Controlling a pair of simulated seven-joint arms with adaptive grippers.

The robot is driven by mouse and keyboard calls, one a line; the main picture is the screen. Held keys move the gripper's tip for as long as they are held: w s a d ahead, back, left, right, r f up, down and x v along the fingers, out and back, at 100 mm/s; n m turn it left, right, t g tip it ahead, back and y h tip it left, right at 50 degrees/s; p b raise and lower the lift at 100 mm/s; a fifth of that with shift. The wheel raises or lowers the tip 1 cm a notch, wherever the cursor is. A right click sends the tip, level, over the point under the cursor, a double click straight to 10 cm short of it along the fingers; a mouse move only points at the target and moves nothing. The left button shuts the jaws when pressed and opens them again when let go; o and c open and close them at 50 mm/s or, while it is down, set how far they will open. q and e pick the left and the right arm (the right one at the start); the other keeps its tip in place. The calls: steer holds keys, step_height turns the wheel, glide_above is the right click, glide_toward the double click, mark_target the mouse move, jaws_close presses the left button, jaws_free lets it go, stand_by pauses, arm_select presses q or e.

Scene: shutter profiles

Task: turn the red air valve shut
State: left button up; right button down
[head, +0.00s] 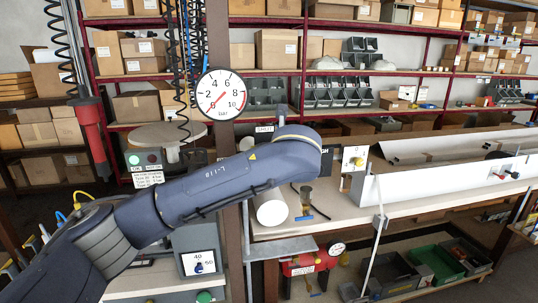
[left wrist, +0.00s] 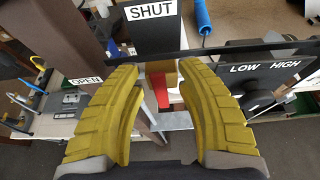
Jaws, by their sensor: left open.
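The red valve handle (left wrist: 160,92) shows in the left wrist view between my left gripper's fingers, below a tan block-like part (left wrist: 160,72). My left gripper (left wrist: 161,76) has two yellow ribbed fingers, spread open on either side of the handle; I cannot tell whether either touches it. A SHUT label (left wrist: 152,12) is above the fingers and an OPEN label (left wrist: 85,80) is to the left. In the head view my left arm reaches in from the lower left and hides the valve and gripper; the SHUT label (head: 264,128) shows just above it. My right gripper is not in view.
A round pressure gauge (head: 221,94) is on the brown post (head: 219,142). A white cylinder (head: 271,208) is below my arm. A LOW/HIGH panel (left wrist: 265,75) and blue handle (left wrist: 203,16) are right of the fingers. A long white profile (head: 440,182) lies on the bench.

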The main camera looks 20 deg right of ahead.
arm_select(q)
steer(key=v, duration=1.2)
steer(key=shift+r, duration=0.1)
stand_by(0.5)
